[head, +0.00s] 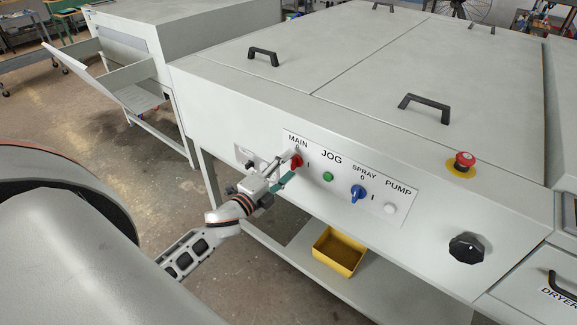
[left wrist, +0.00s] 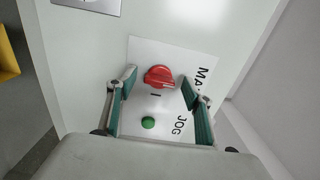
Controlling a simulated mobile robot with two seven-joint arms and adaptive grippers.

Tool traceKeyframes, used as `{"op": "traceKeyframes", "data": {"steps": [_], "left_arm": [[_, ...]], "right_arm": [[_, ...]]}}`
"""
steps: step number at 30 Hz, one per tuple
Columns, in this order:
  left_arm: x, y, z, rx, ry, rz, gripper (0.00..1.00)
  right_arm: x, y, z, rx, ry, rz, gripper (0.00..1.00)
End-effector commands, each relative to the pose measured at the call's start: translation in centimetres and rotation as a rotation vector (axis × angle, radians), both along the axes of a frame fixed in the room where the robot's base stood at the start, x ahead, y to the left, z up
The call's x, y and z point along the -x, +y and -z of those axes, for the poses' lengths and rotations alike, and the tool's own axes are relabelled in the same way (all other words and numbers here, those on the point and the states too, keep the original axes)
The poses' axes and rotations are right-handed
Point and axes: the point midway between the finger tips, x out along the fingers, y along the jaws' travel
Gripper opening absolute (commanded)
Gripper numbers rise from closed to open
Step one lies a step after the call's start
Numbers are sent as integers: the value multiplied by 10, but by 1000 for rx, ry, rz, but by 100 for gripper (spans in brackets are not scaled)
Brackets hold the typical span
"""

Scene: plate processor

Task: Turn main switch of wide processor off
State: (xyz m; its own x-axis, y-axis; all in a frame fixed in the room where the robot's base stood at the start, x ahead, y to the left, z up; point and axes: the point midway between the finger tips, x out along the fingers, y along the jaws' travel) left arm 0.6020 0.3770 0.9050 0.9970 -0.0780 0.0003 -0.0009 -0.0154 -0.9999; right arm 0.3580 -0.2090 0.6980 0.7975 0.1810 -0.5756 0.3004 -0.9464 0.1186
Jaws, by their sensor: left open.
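The wide processor (head: 240,110) is a large light-grey machine with a front control panel. Its main switch (head: 297,160) is a red rotary knob under the label MAIN, with 0 and I marks. In the left wrist view the red main switch (left wrist: 159,76) shows between and just beyond the fingers. My left gripper (head: 287,171) is at the panel in front of the switch and partly covers it. In the left wrist view the left gripper (left wrist: 157,84) is open, one finger on each side of the knob; I cannot tell whether either touches it. My right gripper is not in view.
Beside the switch are a green JOG button (head: 328,176), a blue SPRAY switch (head: 358,193) and a white PUMP button (head: 390,208). A red emergency stop (head: 465,160) and a black knob (head: 466,248) are at the right. A yellow bin (head: 339,252) sits on the lower shelf.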

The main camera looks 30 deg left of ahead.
Motion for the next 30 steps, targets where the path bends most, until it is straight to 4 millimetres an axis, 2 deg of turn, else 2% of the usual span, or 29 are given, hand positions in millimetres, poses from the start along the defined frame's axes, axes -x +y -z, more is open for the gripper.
{"op": "traceKeyframes", "data": {"steps": [9, 15, 21, 30], "left_arm": [[60, 4, 2, 3, 4, -1, 51], [93, 7, 1, 2, 3, -1, 51], [109, 8, 1, 1, 1, 0, 51], [112, 9, 0, 1, 1, 0, 51]], "right_arm": [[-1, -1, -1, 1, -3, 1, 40], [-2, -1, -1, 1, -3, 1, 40], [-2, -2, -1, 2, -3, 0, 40], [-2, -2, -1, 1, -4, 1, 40]]}}
